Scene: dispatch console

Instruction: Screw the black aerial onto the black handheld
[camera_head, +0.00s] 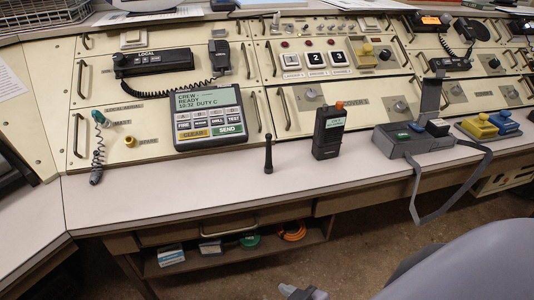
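The black aerial (268,156) is a short thin rod with a thicker lower end. It stands upright on the pale desk, left of the handheld and apart from it. The black handheld (327,142) stands upright on the desk, with a small light-green screen high on its front and an orange knob at its top right. No aerial shows on its top; the socket is too small to make out. Neither of my grippers can be clearly seen. A small grey part (301,292) is cut off by the bottom edge, and I cannot tell what it is.
A grey charger-like unit (405,142) with a hanging strap stands right of the handheld. A grey display panel (209,118) stands behind left. A grey chair (470,265) fills the lower right. The desk's front strip (200,190) is clear left of the aerial.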

